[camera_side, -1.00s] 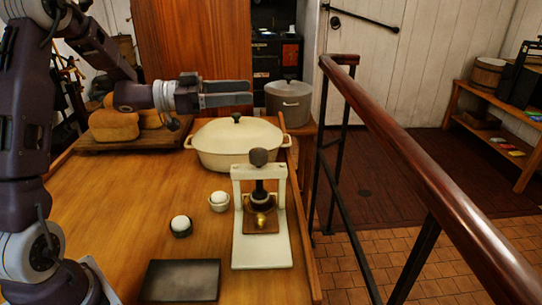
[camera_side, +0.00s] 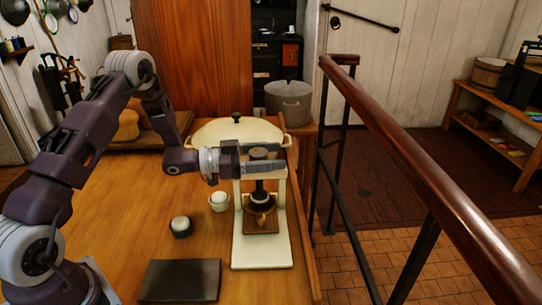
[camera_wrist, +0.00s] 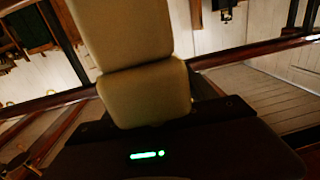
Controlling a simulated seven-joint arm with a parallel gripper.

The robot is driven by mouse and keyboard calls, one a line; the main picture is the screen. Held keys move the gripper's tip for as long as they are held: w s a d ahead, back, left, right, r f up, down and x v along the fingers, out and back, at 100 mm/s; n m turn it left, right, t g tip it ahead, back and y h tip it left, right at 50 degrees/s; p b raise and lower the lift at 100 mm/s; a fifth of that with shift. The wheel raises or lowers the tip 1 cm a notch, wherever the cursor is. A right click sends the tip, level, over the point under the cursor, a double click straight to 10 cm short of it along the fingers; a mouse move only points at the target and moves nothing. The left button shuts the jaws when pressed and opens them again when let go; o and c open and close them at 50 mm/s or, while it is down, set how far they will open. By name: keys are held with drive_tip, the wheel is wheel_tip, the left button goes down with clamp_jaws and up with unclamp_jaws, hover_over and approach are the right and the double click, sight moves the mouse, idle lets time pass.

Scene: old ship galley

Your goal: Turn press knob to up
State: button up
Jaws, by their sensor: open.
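The press (camera_side: 262,250) is a cream frame on a cream base near the table's right edge, with a dark plunger and a brass piece low in its middle. Its dark round knob (camera_side: 258,153) is on top, partly hidden behind my near finger. My gripper (camera_side: 268,167) is level, points right, and is open at knob height, with the knob seemingly between its fingers. I cannot tell whether a finger touches it. In the wrist view, tan blocks and a dark housing with a green light fill the middle; I cannot make out the knob there.
Two small cups with white round tops, one dark (camera_side: 181,227) and one pale (camera_side: 219,201), stand left of the press. A dark slab (camera_side: 180,281) lies in front. A cream lidded pot (camera_side: 215,132) is close behind. A railing (camera_side: 400,150) runs along the right.

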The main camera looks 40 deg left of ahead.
drive_tip(key=shift+c, duration=0.5)
drive_tip(key=c, duration=1.3)
